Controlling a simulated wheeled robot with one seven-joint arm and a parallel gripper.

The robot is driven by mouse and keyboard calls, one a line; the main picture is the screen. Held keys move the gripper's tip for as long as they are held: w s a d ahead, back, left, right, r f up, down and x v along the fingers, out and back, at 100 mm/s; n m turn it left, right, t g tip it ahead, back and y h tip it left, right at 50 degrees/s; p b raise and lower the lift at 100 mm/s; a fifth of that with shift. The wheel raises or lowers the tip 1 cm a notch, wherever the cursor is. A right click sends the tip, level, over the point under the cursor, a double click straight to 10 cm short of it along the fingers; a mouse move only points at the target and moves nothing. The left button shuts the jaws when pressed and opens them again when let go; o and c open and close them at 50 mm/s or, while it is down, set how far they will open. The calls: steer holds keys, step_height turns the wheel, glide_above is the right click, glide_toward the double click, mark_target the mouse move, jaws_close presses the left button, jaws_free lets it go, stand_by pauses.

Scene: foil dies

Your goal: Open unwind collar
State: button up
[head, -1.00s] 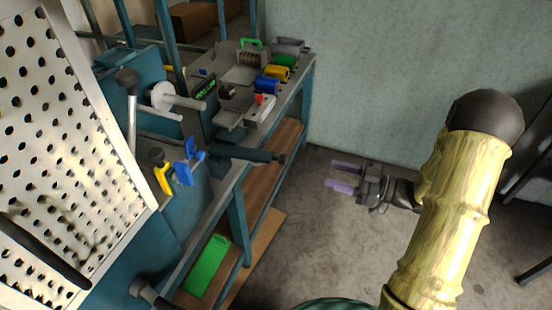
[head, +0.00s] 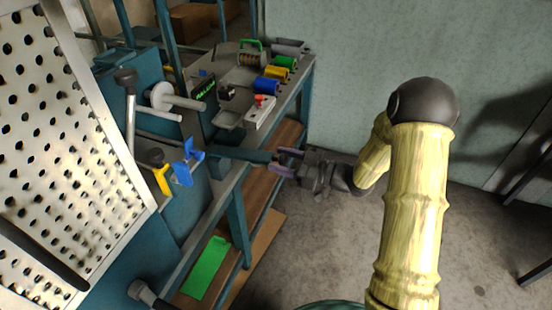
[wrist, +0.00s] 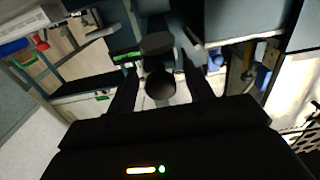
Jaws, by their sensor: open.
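A dark teal bar (head: 240,153) sticks out to the right from the machine's front. Its dark round end, which looks like the unwind collar, is mostly hidden by my fingers in the head view. In the wrist view a dark round knob (wrist: 160,86) sits between my fingers, with a wider dark disc (wrist: 157,43) behind it. My gripper (head: 285,163) is open, with its two fingers at the bar's end, one on each side. The wrist view shows my gripper (wrist: 160,92) straddling the knob; I cannot tell whether the fingers touch it.
Blue (head: 266,86), yellow and green rolls lie on the bench. A perforated metal panel (head: 60,140) fills the left. Open floor (head: 330,240) lies to the right.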

steer(key=shift+x, duration=1.05)
